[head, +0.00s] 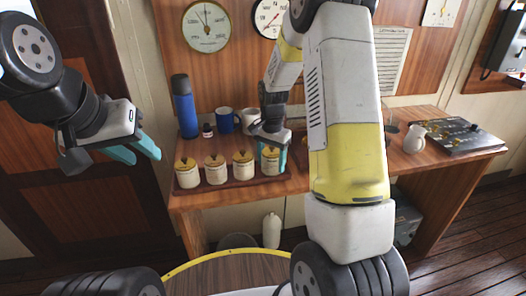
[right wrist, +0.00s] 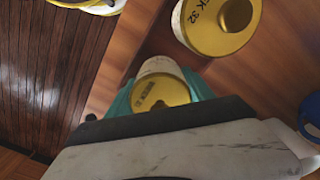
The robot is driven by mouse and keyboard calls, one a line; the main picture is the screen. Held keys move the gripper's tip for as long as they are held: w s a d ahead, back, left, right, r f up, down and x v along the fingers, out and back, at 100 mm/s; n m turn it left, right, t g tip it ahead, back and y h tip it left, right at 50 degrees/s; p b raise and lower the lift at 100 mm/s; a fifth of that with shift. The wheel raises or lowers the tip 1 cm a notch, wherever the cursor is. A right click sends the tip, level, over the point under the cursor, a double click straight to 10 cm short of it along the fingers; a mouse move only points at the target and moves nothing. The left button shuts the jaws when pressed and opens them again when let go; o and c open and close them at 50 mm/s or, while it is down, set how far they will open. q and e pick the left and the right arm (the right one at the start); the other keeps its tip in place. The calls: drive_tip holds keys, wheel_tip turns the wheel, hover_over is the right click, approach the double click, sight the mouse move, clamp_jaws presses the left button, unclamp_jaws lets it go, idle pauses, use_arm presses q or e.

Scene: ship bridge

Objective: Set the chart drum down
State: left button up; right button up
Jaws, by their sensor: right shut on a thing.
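A chart drum (head: 270,160), cream with a yellow lid, is at the right end of a row of similar drums. My right gripper (head: 271,151) is shut around it from above, and the drum looks upright. In the right wrist view the drum (right wrist: 160,88) sits between the teal fingers. Its base is level with the row on the dark tray (head: 228,184), but I cannot tell whether it touches. Three other drums stand to its left, the nearest being one with a yellow lid (head: 243,166). My left gripper (head: 134,151) is open and empty, left of the desk.
A blue bottle (head: 185,106), a small jar (head: 207,130), a blue mug (head: 225,121) and a white mug (head: 248,121) stand behind the row. A white jug (head: 414,139) and a dark panel (head: 461,136) are on the right. My right arm hides the desk's middle.

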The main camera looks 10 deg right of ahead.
drive_tip(key=o, duration=1.3)
drive_tip(key=shift+f, duration=0.15)
wheel_tip(320, 180, up, 12)
drive_tip(key=shift+r, duration=0.2)
drive_tip(key=shift+s+a+r+n+t+y, duration=0.35)
drive_tip(key=shift+s+r+n+t, duration=1.1)
drive_tip(key=shift+s, duration=2.6)
drive_tip(key=shift+s+a+r+n+t+y, duration=0.5)
drive_tip(key=shift+s+r+n, duration=1.1)
drive_tip(key=shift+s+r, duration=1.7)
drive_tip(key=shift+s+a+r+n+t+y, duration=0.25)
drive_tip(key=shift+s+r+n+t, duration=1.05)
drive_tip(key=shift+s, duration=3.45)
